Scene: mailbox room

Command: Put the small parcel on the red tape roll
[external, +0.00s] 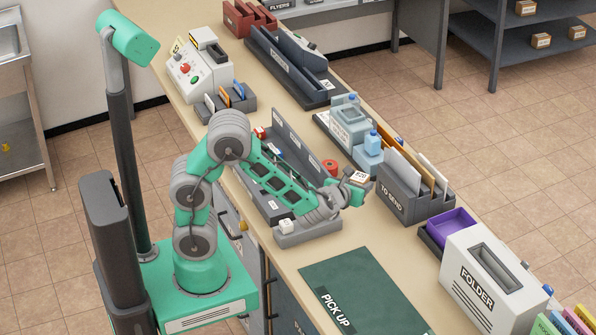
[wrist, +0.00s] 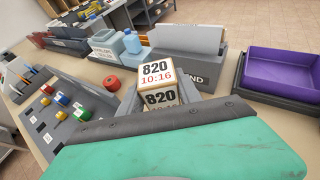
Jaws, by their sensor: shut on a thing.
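The small parcel, a box with a white label reading 820 and 10:16, is held in my gripper (wrist: 160,101). It shows in the wrist view (wrist: 161,67) and at the end of my arm in the external view (external: 358,176). My gripper (external: 353,184) is shut on it above the counter. The red tape roll (external: 330,166) stands on the counter just left of and behind the parcel.
A grey slotted tray with coloured pieces (wrist: 50,110) lies left of the roll. A purple tray (external: 452,230) is to the right. A dark green PICK UP mat (external: 362,290) is clear.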

